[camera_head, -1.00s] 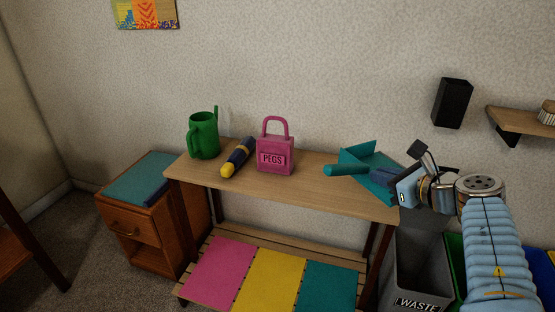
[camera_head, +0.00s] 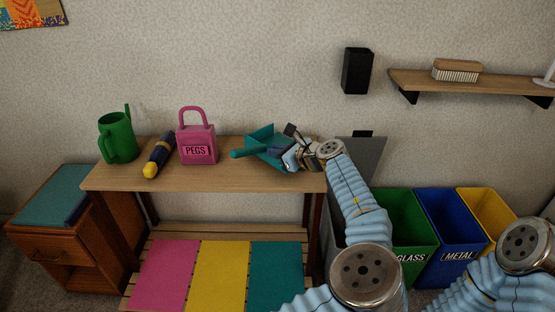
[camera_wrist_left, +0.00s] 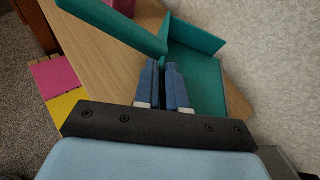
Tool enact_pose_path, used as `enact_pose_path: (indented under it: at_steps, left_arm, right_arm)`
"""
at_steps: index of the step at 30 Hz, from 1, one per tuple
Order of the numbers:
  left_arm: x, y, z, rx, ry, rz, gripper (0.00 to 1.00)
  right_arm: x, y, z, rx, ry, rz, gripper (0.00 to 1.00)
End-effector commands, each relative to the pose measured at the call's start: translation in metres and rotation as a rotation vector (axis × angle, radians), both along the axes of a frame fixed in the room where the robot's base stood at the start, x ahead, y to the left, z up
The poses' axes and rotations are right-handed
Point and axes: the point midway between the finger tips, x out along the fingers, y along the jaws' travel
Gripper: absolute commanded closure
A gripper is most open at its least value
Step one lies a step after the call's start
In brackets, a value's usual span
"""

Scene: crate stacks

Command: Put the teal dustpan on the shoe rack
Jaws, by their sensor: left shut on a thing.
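The teal dustpan (camera_head: 262,137) is at the right end of the wooden table, its handle (camera_head: 242,153) pointing left. My left gripper (camera_head: 284,153) is shut on it from the right; whether the pan touches the tabletop is hard to tell. In the left wrist view the blue fingers (camera_wrist_left: 163,88) are close together at the dustpan (camera_wrist_left: 196,58), and the grip point is partly hidden. The shoe rack (camera_head: 215,231) is the low slatted wooden rack under the table, with pink, yellow and teal mats across it. My right gripper is out of view.
The table (camera_head: 225,178) also holds a green watering can (camera_head: 118,140), a blue and yellow flashlight (camera_head: 158,157) and a pink PEGS holder (camera_head: 198,145). A drawer cabinet (camera_head: 50,255) stands left. Bins, including the green GLASS bin (camera_head: 408,225), stand right. The rack's mats look empty.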

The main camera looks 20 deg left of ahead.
Motion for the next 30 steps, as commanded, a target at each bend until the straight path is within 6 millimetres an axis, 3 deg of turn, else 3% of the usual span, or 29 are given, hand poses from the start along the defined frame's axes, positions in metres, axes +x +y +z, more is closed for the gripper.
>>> enact_pose_path:
  at_steps: [4, 12, 13, 18, 26, 30]
  left_arm:
    - [-0.001, -0.001, -0.024, 0.003, 0.002, -0.001, 1.00]
    - [-0.001, -0.001, -0.028, 0.001, 0.000, 0.000, 1.00]
    - [-0.001, -0.001, -0.029, 0.000, 0.001, 0.000, 0.87]
    - [-0.001, -0.001, -0.029, 0.000, 0.001, 0.000, 0.64]
    - [-0.001, -0.002, -0.028, 0.000, 0.000, -0.001, 0.64]
    - [-0.007, -0.013, -0.023, -0.001, -0.002, -0.003, 0.64]
  right_arm:
    - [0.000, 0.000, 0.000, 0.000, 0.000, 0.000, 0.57]
    - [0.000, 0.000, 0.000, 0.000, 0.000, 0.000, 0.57]
    - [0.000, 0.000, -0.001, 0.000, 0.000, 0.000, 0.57]
    - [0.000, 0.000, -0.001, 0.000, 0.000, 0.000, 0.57]
    - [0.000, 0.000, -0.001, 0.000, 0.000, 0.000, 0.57]
    - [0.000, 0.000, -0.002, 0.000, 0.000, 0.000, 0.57]
